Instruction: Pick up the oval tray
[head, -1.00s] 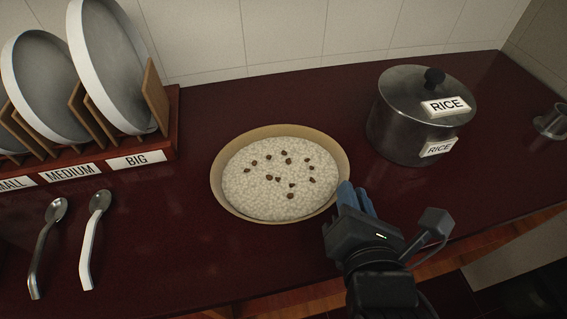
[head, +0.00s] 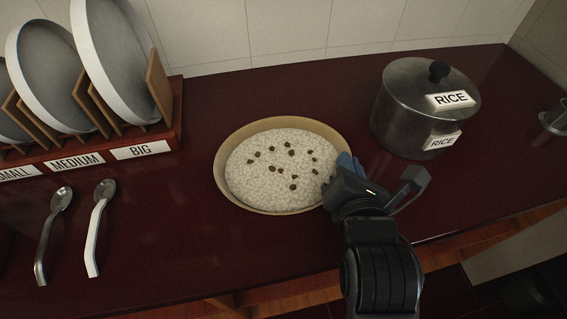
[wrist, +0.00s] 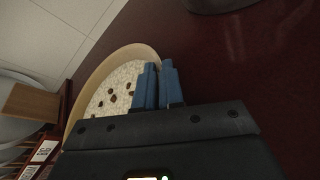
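The oval tray (head: 232,196) is tan, holds white rice with several brown bits on top, and lies flat on the dark red counter. My gripper (head: 346,163) is at its right rim. In the wrist view, my gripper's two blue fingers (wrist: 159,82) are close together with a narrow gap, and the tray's rim (wrist: 97,76) runs up to and behind them. Whether the rim is between the fingers is hidden, and I cannot tell if they press on it.
A lidded metal rice pot (head: 405,115) stands right of the tray. A rack (head: 165,138) with upright metal dishes is at the back left, with two spoons (head: 57,225) (head: 99,215) in front. The counter between spoons and tray is clear.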

